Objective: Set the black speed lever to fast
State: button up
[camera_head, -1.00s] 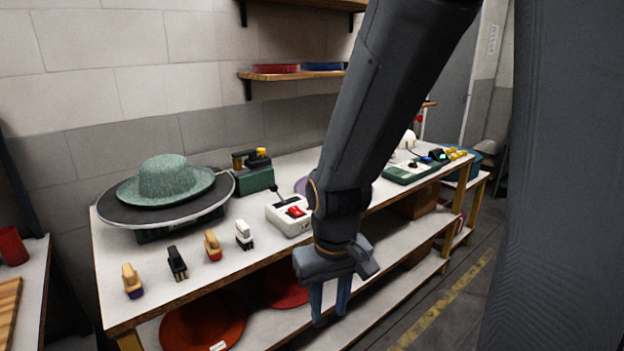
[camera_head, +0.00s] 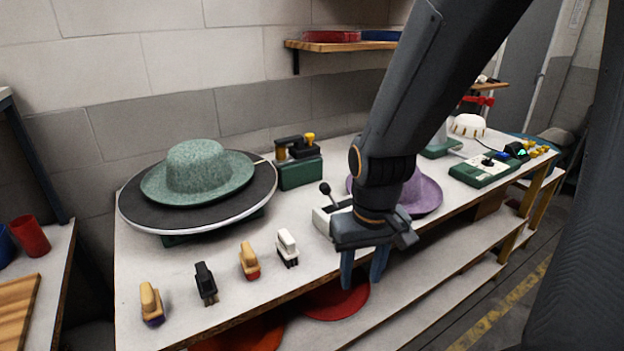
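A black lever with a round knob (camera_head: 325,189) rises from a white control box (camera_head: 322,221) on the bench and leans to the left. Its setting marks cannot be read. My gripper (camera_head: 364,284) points down in front of the bench's front edge, with its two blue fingers apart and nothing between them. It is to the right of the lever and nearer to me, not touching it. My arm's wrist hides the right part of the white box, including its red switch.
A green hat on a round black turntable (camera_head: 134,212) stands left. Several brushes, one black (camera_head: 206,284), line the front. A green machine (camera_head: 299,172) stands behind the lever, a purple hat (camera_head: 424,194) right of my wrist. A green panel (camera_head: 480,170) is farther right.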

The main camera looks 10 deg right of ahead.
jog(key=w+r+n, duration=0.5)
jog(key=w+n, duration=0.3)
jog(key=w, duration=0.3)
notch_tip(320, 180, up, 9)
jog(key=n+b, duration=0.1)
jog(key=n, duration=1.1)
send_over(325, 184)
jog(key=s, duration=0.1)
jog(key=shift+t, duration=0.3)
jog(key=shift+w+f+p, duration=0.15)
jog(key=shift+f+p, duration=0.05)
jog(key=shift+f, duration=1.1)
jog(key=shift+w+f+p, duration=0.15)
jog(key=shift+w+f, duration=0.05)
jog(key=shift+f, duration=1.15)
jog(key=shift+w+f+p, duration=0.15)
jog(key=shift+f+p, duration=0.05)
jog(key=shift+f, duration=1.1)
grip_shut()
